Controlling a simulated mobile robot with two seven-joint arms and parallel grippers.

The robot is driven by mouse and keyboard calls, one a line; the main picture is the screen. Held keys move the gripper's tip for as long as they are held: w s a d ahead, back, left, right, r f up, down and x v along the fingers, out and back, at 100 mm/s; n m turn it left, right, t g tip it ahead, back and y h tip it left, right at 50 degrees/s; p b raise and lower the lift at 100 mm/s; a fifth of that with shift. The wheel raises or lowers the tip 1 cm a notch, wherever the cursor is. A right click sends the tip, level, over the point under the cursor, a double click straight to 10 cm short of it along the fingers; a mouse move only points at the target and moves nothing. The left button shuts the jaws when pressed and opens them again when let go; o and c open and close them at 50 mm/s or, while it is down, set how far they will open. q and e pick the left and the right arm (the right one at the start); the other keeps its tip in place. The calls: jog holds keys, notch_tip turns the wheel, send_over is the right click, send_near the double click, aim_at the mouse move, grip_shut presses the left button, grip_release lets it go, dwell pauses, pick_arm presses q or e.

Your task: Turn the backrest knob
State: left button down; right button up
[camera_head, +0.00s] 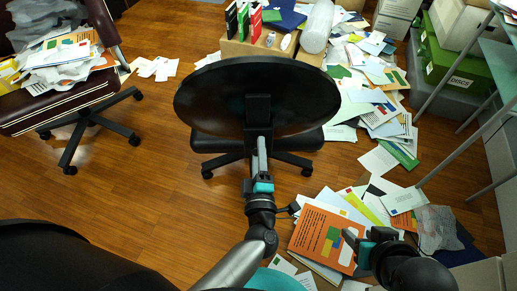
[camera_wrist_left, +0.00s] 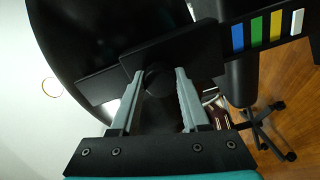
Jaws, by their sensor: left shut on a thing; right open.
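The black office chair's backrest (camera_head: 225,95) faces me in the head view, with a dark bracket down its middle. My left gripper (camera_head: 261,143) reaches up to the lower part of that bracket. In the left wrist view, the left gripper's grey fingers (camera_wrist_left: 157,88) are shut on the dark round backrest knob (camera_wrist_left: 157,76), one on each side. The knob is hidden in the head view, and its turn angle cannot be told. My right gripper (camera_head: 358,244) is open and empty, low over the papers at the lower right.
Papers and folders (camera_head: 385,115) are strewn over the floor at right. A cardboard box (camera_head: 243,48) with binders stands behind the chair. Another chair (camera_head: 65,100) with papers is at left. A glass-topped table (camera_head: 497,55) stands at far right. Wood floor (camera_head: 135,180) is clear left of the chair.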

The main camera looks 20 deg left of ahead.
pick_arm(q)
jog(key=n+b, duration=0.1)
jog(key=n, duration=0.3)
jog(key=shift+n, duration=0.4)
jog(key=shift+f+n+b, duration=0.1)
jog(key=shift+n+b, duration=0.85)
jog(key=shift+n, duration=0.15)
jog(key=n+b, duration=0.1)
jog(key=n, duration=0.2)
jog(key=shift+b, duration=0.3)
jog(key=shift+n, duration=1.4)
